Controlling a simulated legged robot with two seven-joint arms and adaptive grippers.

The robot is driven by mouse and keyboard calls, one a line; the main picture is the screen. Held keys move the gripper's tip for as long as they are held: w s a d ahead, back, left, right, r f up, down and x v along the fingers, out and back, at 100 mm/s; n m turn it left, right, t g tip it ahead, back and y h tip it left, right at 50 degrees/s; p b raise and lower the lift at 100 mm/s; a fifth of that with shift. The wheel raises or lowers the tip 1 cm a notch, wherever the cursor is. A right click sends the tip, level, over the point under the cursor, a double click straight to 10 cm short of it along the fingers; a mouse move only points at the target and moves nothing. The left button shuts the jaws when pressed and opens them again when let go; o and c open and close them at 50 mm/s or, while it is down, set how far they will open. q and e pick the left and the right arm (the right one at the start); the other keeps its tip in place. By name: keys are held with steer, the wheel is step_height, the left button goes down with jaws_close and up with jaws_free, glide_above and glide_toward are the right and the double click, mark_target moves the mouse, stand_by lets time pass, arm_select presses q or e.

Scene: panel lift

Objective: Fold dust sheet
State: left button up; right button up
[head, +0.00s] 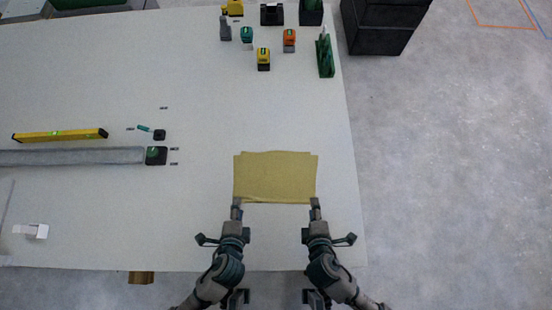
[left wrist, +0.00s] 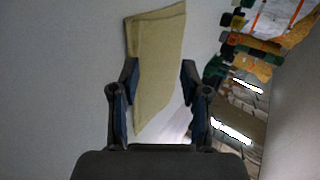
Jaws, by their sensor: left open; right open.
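The dust sheet (head: 276,176) is a yellow-tan cloth lying flat on the pale table, folded into a rough rectangle with a slightly offset layer at its far edge. My left gripper (head: 236,204) is at its near left corner, and my right gripper (head: 315,204) is at its near right corner. In the left wrist view the sheet (left wrist: 158,65) shows beyond and between the open fingers of my left gripper (left wrist: 158,75). Both grippers are open. Whether the fingertips touch the cloth cannot be told.
The pale table (head: 200,100) is clear around the sheet. A yellow spirit level (head: 60,135) and a long grey bar (head: 70,157) lie at the left. Several small tools, including an orange one (head: 289,40), stand at the back. A dark cabinet (head: 382,25) stands beyond the table's right edge.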

arm_select(q)
steer(key=s+r, duration=0.1)
steer(key=r, duration=0.1)
steer(key=s+r, duration=0.2)
steer(key=shift+s, duration=0.15)
arm_select(e)
steer(key=s+r, duration=0.3)
steer(key=r, duration=0.1)
steer(key=shift+s, duration=0.2)
